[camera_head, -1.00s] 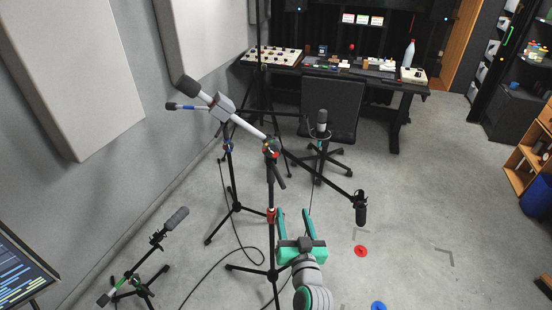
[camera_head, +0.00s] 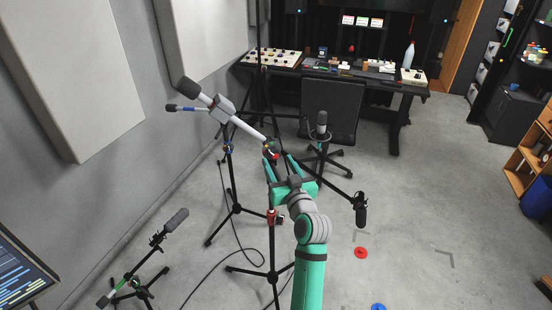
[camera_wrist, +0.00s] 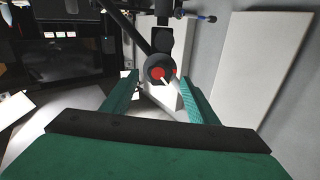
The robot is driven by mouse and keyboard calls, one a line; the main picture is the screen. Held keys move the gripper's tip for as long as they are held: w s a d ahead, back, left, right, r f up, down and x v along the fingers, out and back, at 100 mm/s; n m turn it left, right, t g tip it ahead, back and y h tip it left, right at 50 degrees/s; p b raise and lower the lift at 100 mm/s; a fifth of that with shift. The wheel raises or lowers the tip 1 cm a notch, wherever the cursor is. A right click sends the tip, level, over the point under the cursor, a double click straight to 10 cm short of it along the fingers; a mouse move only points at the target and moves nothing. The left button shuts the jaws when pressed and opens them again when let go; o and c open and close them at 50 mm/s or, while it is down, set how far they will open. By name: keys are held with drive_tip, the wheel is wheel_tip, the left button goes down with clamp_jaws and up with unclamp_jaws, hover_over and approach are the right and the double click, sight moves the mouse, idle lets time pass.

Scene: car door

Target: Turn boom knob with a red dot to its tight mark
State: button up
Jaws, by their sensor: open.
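The boom knob with a red dot (camera_wrist: 157,73) shows in the wrist view as a dark round knob with a red face and a pale mark, ahead of my gripper and between the lines of its fingers. In the head view the knob (camera_head: 270,148) sits at the top of the middle mic stand (camera_head: 271,240), where the boom crosses. My gripper (camera_head: 277,158) is open, with its green fingers raised just below and around the knob's place. In the wrist view my gripper (camera_wrist: 160,92) has one finger on each side of the knob. I cannot tell whether they touch it. The tight mark is too small to make out.
A boom mic (camera_head: 361,209) hangs to the right of the stand. Another stand (camera_head: 231,190) is behind left, and a low mic (camera_head: 176,220) is front left. An office chair (camera_head: 331,108) and desk (camera_head: 398,85) are behind. Open floor lies to the right.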

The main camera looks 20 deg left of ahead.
sight(274, 156)
drive_tip(key=shift+x, duration=1.75)
drive_tip(key=c, duration=1.1)
drive_tip(key=shift+m, duration=0.3)
drive_tip(key=m, duration=0.4)
drive_tip(key=shift+m, duration=1.6)
